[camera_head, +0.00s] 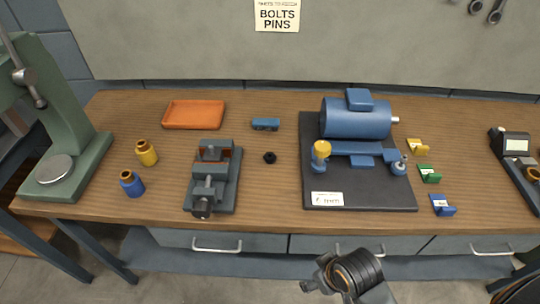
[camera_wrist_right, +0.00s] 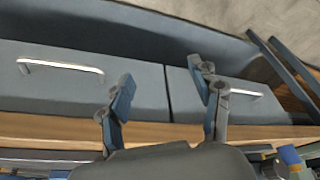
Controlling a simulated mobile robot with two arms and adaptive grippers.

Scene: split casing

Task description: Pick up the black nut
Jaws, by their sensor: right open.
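The black nut (camera_head: 270,157) is a small dark ring lying alone on the wooden bench top, between the grey vise and the black motor base plate. In the head view my right gripper (camera_head: 318,277) is in front of the bench edge, low in the picture, well apart from the nut. In the right wrist view its two fingers (camera_wrist_right: 167,92) are spread with nothing between them, before the drawer fronts. I cannot make out the nut in the wrist view. My left gripper is not in view.
The vise (camera_head: 209,188) stands left of the nut, the blue motor (camera_head: 357,118) on its base plate (camera_head: 385,195) to the right. The bench top (camera_head: 268,190) in front of the nut is clear.

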